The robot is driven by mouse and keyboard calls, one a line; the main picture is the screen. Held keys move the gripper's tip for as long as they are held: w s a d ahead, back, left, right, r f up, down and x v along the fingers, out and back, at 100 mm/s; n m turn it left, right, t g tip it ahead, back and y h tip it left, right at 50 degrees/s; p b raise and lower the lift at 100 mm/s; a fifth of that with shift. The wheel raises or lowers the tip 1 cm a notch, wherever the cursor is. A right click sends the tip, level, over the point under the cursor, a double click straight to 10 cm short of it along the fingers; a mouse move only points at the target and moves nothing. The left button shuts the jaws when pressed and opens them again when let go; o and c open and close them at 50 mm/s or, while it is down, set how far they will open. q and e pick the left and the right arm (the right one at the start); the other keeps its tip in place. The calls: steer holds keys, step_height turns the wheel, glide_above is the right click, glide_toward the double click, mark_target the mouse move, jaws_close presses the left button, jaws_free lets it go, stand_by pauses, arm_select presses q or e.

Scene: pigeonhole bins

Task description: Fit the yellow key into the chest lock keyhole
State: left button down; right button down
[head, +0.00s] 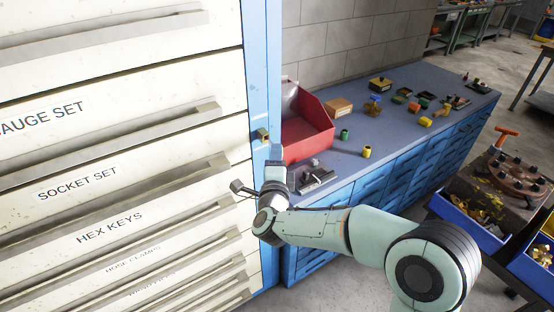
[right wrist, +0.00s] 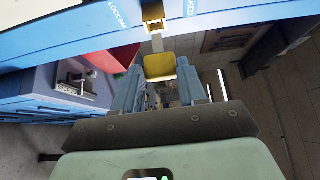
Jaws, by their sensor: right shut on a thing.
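The chest (head: 120,150) is a tall drawer cabinet with cream drawers and a blue frame. Its lock (head: 262,135), a small brass-coloured block, sits on the blue upright; it also shows in the right wrist view (right wrist: 152,18) between the printed labels. My right gripper (head: 275,153) is just below the lock. In the right wrist view, its fingers (right wrist: 158,86) are shut on the yellow key (right wrist: 159,67). The key's pale shaft points up toward the lock, with its tip close to it; whether they touch is unclear. The key is not clear in the head view. My left gripper is not in view.
A blue workbench (head: 345,150) stands right of the chest, with a red bin (head: 305,130), a cardboard box (head: 338,107) and several small parts. A blue bin (head: 470,220) of yellow parts is at the right. Drawer handles stick out left of my right gripper.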

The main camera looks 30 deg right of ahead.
mark_target(269, 142)
arm_select(q)
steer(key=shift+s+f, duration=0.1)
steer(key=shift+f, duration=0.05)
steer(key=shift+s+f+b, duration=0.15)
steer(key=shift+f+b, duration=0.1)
steer(key=shift+b, duration=0.1)
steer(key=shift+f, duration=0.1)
stand_by(0.6)
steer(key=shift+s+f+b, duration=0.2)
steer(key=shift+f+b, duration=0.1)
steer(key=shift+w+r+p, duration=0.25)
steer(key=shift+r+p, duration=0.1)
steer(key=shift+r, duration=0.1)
arm_select(e)
steer(key=shift+w+a, duration=0.15)
steer(key=shift+w, duration=2.05)
steer(key=c, duration=0.5)
jaws_free()
steer(key=shift+c, duration=0.2)
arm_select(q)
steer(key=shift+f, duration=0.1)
arm_select(e)
steer(key=shift+s, duration=0.1)
